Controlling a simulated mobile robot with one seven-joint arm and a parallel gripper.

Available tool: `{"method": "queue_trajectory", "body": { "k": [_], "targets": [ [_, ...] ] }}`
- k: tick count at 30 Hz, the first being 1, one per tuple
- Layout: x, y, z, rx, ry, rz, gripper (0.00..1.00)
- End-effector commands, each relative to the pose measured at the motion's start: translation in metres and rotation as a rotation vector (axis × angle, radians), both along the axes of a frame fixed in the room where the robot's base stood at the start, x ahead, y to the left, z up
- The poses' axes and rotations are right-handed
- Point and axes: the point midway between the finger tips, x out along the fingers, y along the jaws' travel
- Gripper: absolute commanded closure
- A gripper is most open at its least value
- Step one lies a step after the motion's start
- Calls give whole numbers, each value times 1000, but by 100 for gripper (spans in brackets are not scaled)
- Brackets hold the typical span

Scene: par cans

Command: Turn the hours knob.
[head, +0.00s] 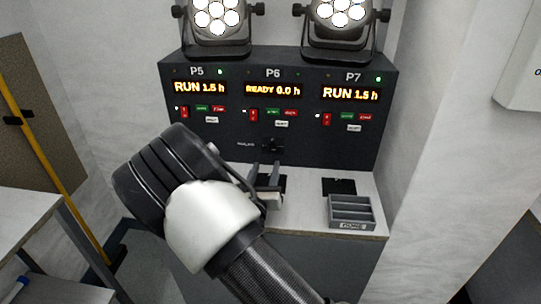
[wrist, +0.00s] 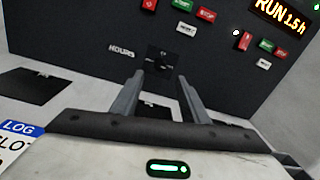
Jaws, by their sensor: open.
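The hours knob (head: 272,147) is a small black knob low on the dark panel, under the P6 section. In the wrist view the knob (wrist: 160,60) sits on a black square plate, right of the "HOURS" label (wrist: 121,50). My gripper (head: 267,174) is open just in front of and below the knob in the head view. In the wrist view its two fingers (wrist: 161,82) point toward the panel, with the knob ahead between and beyond the tips. The fingers look apart from the knob. Nothing is held.
The dark panel (head: 215,138) shows P5 RUN 1.5 h, P6 READY 0.0 h and P7 RUN 1.5 h, with red, green and white buttons. Lamps stand on top. A grey tray (head: 351,226) and a black pad (head: 339,187) lie on the ledge to the right.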

Motion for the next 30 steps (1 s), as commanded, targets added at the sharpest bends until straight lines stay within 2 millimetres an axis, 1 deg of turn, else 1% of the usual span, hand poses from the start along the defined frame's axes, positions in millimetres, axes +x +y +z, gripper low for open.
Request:
{"method": "queue_trajectory", "body": {
  "k": [1,6,9,12,15,18,25,26,30],
  "targets": [
    [12,-2,-2,1,-1,-2,59],
    [47,-5,-2,0,-1,-2,59],
    [64,-7,-1,-1,-1,-2,59],
    [76,-8,-1,0,0,-1,59],
    [84,-8,0,1,0,-1,59],
    [87,-8,0,0,1,-1,59],
    [88,-8,0,0,1,-1,59],
    [88,-8,0,0,1,-1,61],
    [88,-8,0,0,1,-1,84]
  ]
}}
